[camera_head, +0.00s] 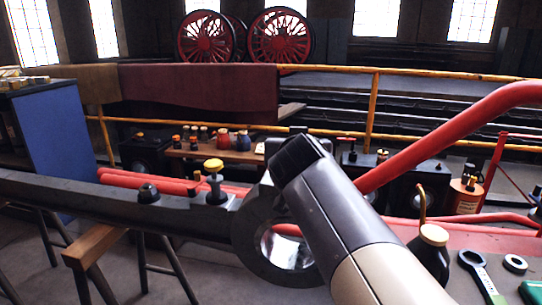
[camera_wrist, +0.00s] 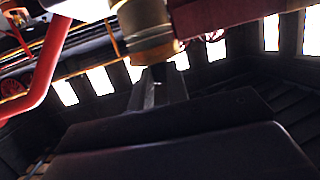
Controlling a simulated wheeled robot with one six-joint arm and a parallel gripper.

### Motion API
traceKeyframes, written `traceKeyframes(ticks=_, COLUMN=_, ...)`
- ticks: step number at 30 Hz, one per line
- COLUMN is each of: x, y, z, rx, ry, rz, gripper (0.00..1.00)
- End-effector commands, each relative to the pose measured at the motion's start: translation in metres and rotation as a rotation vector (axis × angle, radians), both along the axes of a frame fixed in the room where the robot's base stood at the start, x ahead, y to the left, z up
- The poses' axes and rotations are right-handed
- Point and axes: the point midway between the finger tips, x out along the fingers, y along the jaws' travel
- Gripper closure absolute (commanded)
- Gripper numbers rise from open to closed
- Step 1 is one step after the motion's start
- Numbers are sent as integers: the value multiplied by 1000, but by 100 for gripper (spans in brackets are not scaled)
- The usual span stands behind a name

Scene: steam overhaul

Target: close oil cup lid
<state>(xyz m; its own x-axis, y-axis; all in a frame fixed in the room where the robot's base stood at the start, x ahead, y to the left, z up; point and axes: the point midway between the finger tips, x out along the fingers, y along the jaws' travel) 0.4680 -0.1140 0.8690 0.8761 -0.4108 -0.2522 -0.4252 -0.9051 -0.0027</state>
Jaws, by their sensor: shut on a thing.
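Another oil cup (camera_head: 213,167) with a yellow top stands upright on the dark rod at left. In the wrist view my gripper (camera_wrist: 160,108) shows as dark jaws, shut on a dark narrow thing (camera_wrist: 159,88) that I cannot identify. A brass cylinder (camera_wrist: 148,45) is just beyond it; contact is unclear. My arm hides the middle of the head view, and the jaws are not clear there.
A red pipe (camera_head: 450,135) slopes across the right. A yellow railing (camera_head: 372,120) and a bench with jars (camera_head: 215,155) stand behind.

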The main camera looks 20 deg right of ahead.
Motion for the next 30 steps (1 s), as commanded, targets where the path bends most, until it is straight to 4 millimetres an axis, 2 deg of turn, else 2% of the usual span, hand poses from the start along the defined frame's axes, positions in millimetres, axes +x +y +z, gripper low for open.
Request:
traceKeyframes(ticks=15, x=0, y=0, z=-1, rx=-4, ry=-7, rz=0, gripper=100)
traceKeyframes(ticks=16, x=0, y=0, z=-1, rx=-4, ry=-7, rz=0, gripper=82)
traceKeyframes(ticks=21, x=0, y=0, z=-1, rx=-4, ry=-7, rz=0, gripper=69)
traceKeyframes(ticks=24, x=0, y=0, z=-1, rx=-4, ry=-7, rz=0, gripper=62)
traceKeyframes(ticks=30, x=0, y=0, z=-1, rx=-4, ry=-7, rz=0, gripper=62)
